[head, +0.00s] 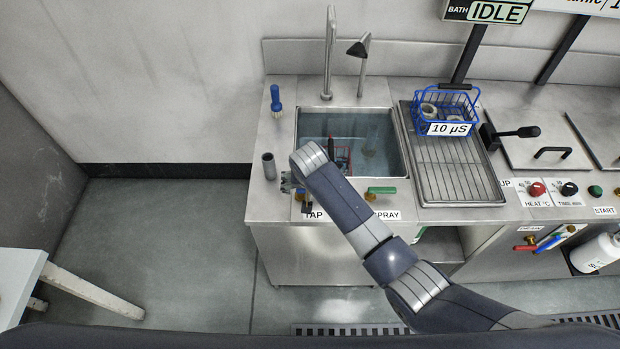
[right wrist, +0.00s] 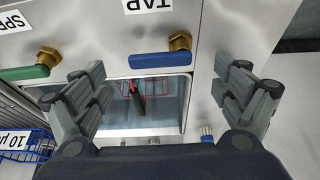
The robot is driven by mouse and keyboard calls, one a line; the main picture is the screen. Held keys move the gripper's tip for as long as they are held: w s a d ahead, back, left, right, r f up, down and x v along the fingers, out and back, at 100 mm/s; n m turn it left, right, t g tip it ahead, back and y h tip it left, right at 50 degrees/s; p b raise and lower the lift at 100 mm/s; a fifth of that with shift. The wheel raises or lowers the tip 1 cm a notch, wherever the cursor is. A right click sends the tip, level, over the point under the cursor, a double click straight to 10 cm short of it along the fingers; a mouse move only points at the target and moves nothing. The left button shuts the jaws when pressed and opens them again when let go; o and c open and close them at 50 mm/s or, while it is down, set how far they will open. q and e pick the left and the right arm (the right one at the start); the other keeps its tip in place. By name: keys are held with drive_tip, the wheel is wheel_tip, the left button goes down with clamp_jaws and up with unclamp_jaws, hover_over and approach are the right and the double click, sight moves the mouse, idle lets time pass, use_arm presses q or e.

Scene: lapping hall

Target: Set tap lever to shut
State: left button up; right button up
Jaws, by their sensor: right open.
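The tap lever is a blue handle (right wrist: 160,60) on a brass valve (right wrist: 180,42) beside the TAP label (right wrist: 148,5). In the right wrist view it lies sideways, roughly parallel to the sink's front edge. My right gripper (right wrist: 163,76) is open, with one finger on each side of the lever's area. No contact with the lever shows. In the head view my right arm reaches in from the lower right, and its gripper (head: 289,182) is over the counter front, covering most of the tap lever. My left gripper is not in view.
The green spray lever (head: 382,190) is to the right of the tap lever. Behind is the filled sink (head: 315,121) with a red basket (right wrist: 152,88) in it. A blue basket (head: 472,94) stands on the drainboard.

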drive_tip(key=v, duration=0.8)
drive_tip(key=shift+s, duration=0.1)
drive_tip(key=s+d+f+n, duration=0.1)
drive_tip(key=s+d, duration=1)
drive_tip(key=s, duration=0.3)
drive_tip(key=s+d+f+n, duration=0.1)
drive_tip(key=s+d, duration=0.9)
drive_tip(key=s, duration=0.4)
wheel_tip(320, 180, down, 31)
drive_tip(key=s+g+b, duration=0.1)
drive_tip(key=g+b, duration=0.1)
drive_tip(key=b, duration=0.3)
drive_tip(key=s+d+f+g+b, duration=0.1)
drive_tip(key=s+d+f+b, duration=0.1)
drive_tip(key=s+f, duration=1.5)
wheel_tip(320, 180, down, 3)
drive_tip(key=shift+d+r+n+b, duration=0.15)
drive_tip(key=shift+d+n+b, duration=0.2)
drive_tip(key=shift+b, duration=0.5)
